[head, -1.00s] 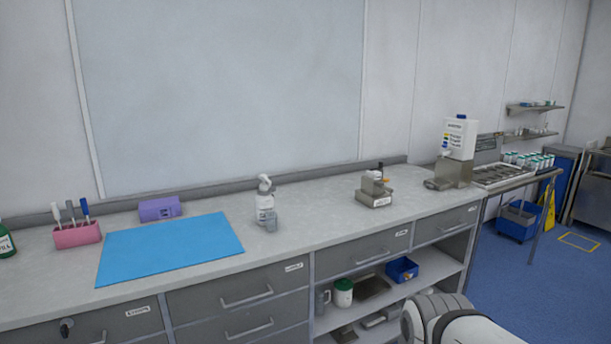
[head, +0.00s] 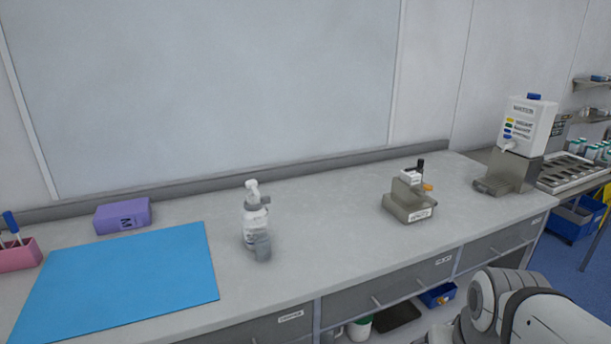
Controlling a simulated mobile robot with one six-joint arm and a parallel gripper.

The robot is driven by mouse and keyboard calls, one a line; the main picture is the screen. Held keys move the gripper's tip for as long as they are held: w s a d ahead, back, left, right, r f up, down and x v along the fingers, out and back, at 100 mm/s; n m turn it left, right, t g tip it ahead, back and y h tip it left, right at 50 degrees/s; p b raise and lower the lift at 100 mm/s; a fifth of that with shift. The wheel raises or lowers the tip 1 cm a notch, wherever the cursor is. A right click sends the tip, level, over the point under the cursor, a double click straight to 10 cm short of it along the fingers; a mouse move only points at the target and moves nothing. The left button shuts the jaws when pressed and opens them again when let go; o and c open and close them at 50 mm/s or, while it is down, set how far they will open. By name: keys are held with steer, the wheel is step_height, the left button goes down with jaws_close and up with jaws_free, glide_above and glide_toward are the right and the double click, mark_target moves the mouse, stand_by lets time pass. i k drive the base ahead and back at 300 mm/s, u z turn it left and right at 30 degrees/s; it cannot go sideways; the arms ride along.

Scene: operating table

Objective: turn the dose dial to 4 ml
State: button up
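A white pump-topped bottle (head: 255,222) stands upright near the middle of the counter, with a small grey cup (head: 262,247) in front of it, apparently touching or very close. The bottle has a pale dispenser head (head: 252,192). No dose dial or scale can be made out at this size, so its setting cannot be read. My arm shows at the lower right, in front of the counter. My gripper is not in view.
A blue mat (head: 120,283) lies left of the bottle, with a purple box (head: 123,215) behind it and a pink pen holder (head: 24,255) at far left. A grey device (head: 409,211) and a white canister (head: 528,124) stand right. Clear counter surrounds the bottle.

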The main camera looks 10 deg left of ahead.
mark_target(266, 200)
steer(key=u, duration=0.1)
steer(key=i, duration=0.55)
steer(key=u, duration=0.4)
steer(key=k, duration=0.8)
steer(key=u, duration=0.2)
steer(key=i, duration=0.8)
steer(key=z, duration=0.1)
